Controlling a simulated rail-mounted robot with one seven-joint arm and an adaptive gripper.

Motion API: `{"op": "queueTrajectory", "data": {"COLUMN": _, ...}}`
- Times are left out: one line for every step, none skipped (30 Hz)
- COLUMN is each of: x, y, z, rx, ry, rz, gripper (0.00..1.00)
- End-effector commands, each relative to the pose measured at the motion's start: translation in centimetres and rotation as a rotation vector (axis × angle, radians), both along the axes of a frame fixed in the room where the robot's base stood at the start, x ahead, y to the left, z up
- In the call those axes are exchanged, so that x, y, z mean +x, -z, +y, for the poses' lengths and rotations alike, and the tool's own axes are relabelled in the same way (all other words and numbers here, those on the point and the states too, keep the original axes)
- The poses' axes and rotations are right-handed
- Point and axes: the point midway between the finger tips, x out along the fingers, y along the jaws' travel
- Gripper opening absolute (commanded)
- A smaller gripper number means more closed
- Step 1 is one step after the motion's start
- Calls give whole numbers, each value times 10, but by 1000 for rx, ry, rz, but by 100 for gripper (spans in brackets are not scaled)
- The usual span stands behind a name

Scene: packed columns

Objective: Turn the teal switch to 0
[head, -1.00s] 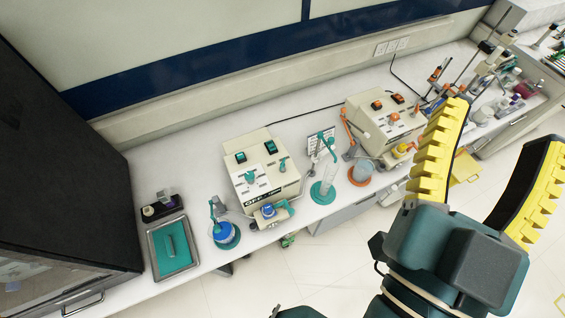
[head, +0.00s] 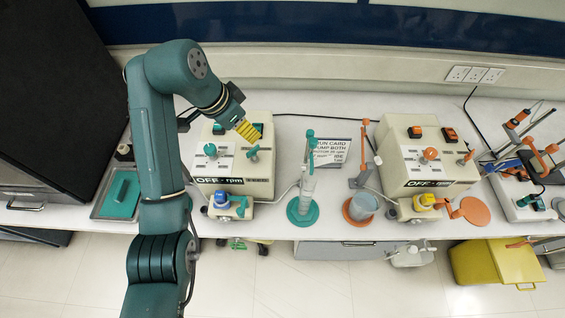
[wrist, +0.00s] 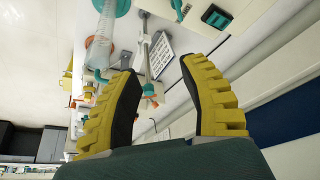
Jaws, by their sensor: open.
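The left pump box (head: 232,172) is cream, with an "OFF - rpm" label on its front. It bears a teal dial (head: 210,150), a small teal lever (head: 253,151) and a teal rocker switch (head: 218,128); any second rocker is largely covered by my gripper. My gripper (head: 250,131) hangs over the box's right back part, apart from the dial. In the wrist view its yellow fingers (wrist: 161,68) are spread and empty. A teal rocker (wrist: 217,16) and lever (wrist: 180,9) show beyond the right finger. No 0 mark is readable.
A teal-based cylinder (head: 303,196) and a run card (head: 332,152) stand right of the box. A similar pump box (head: 427,160) with orange controls is further right. A yellow bin (head: 495,262) stands below the bench.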

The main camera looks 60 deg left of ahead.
Motion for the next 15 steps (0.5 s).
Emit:
{"op": "queueTrajectory", "data": {"x": -17, "y": 11, "z": 15, "rx": 4, "ry": -43, "rz": -2, "gripper": 43}}
{"op": "queueTrajectory", "data": {"x": -23, "y": 11, "z": 20, "rx": 5, "ry": -58, "rz": -2, "gripper": 43}}
{"op": "queueTrajectory", "data": {"x": -27, "y": 12, "z": 23, "rx": 3, "ry": -68, "rz": -2, "gripper": 43}}
{"op": "queueTrajectory", "data": {"x": -28, "y": 13, "z": 25, "rx": 4, "ry": -72, "rz": -2, "gripper": 43}}
{"op": "queueTrajectory", "data": {"x": -27, "y": 14, "z": 25, "rx": 3, "ry": -74, "rz": -2, "gripper": 43}}
{"op": "queueTrajectory", "data": {"x": -26, "y": 18, "z": 25, "rx": 3, "ry": -72, "rz": -2, "gripper": 43}}
{"op": "queueTrajectory", "data": {"x": -24, "y": 22, "z": 25, "rx": 2, "ry": -72, "rz": -1, "gripper": 43}}
{"op": "queueTrajectory", "data": {"x": -22, "y": 27, "z": 25, "rx": 2, "ry": -72, "rz": 0, "gripper": 43}}
{"op": "queueTrajectory", "data": {"x": -19, "y": 35, "z": 26, "rx": 1, "ry": -72, "rz": -1, "gripper": 43}}
{"op": "queueTrajectory", "data": {"x": -17, "y": 41, "z": 26, "rx": 2, "ry": -72, "rz": 0, "gripper": 43}}
{"op": "queueTrajectory", "data": {"x": -14, "y": 46, "z": 27, "rx": 1, "ry": -72, "rz": 0, "gripper": 43}}
{"op": "queueTrajectory", "data": {"x": -10, "y": 55, "z": 27, "rx": 0, "ry": -71, "rz": 1, "gripper": 43}}
{"op": "queueTrajectory", "data": {"x": -7, "y": 62, "z": 27, "rx": 0, "ry": -71, "rz": 1, "gripper": 43}}
{"op": "queueTrajectory", "data": {"x": -4, "y": 69, "z": 28, "rx": 0, "ry": -70, "rz": 1, "gripper": 43}}
{"op": "queueTrajectory", "data": {"x": -1, "y": 77, "z": 29, "rx": 1, "ry": -71, "rz": 1, "gripper": 43}}
